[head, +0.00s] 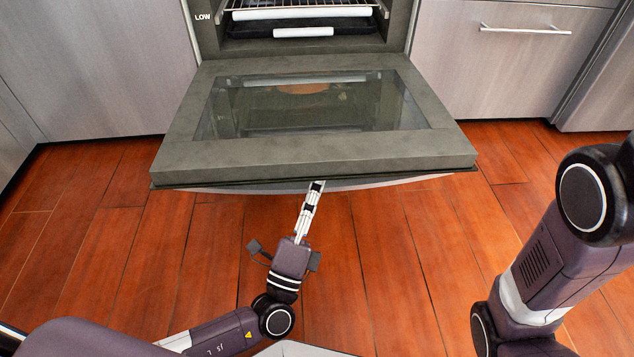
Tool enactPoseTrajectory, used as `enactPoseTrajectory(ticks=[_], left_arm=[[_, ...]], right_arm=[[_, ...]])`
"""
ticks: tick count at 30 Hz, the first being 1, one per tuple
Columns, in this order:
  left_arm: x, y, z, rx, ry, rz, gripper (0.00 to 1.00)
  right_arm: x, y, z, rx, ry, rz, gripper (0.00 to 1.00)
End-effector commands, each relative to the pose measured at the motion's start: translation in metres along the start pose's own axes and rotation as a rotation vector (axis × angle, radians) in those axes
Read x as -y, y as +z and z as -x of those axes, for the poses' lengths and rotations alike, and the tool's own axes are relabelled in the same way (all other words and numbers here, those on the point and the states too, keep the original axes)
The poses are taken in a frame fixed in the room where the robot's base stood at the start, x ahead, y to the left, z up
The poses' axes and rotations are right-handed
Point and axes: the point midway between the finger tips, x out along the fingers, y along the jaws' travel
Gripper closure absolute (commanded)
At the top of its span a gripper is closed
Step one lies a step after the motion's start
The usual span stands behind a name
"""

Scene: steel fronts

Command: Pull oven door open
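The oven door (185,145) is folded down and lies open, close to level, with its glass window (310,105) facing up. The oven cavity (300,30) stands open behind it. The door handle (400,184) shows as a pale strip under the door's front edge. My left gripper (316,188) reaches up from below to the middle of that edge, with its fingertips at the handle. The fingers look narrow from here, and the door's edge hides the contact, so I cannot tell whether they grip it. My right arm is at the right; its gripper is out of view.
Wire racks (300,4) and a dark tray (345,26) are inside the oven. Grey cabinet fronts stand on both sides, the right one (500,70) with a bar handle (525,30). The reddish wooden floor (400,250) in front of the door is clear.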

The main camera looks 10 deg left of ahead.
Motion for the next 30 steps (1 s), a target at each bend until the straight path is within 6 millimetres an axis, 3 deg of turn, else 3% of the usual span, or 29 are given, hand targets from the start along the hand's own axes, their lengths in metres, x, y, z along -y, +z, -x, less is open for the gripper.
enactPoseTrajectory(ticks=[3,4,9,20,30], left_arm=[[0.001,0.004,-0.004,0.01,-0.005,-0.003,1.0],[0.001,0.004,-0.004,0.01,-0.005,-0.003,0.8],[0.001,0.003,-0.002,0.007,-0.004,-0.002,0.64],[0.007,0.003,-0.004,0.004,-0.004,-0.001,0.64],[0.055,0.015,-0.031,0.009,-0.009,0.001,0.64]], right_arm=[[0.0,0.0,0.0,0.001,0.0,0.0,0.53],[0.0,0.0,0.0,0.001,0.0,0.0,0.53],[0.0,0.0,0.0,0.001,0.001,0.0,0.53],[-0.001,0.002,0.001,0.004,0.006,-0.001,0.53],[-0.001,0.001,0.0,0.001,0.002,0.0,0.53]])
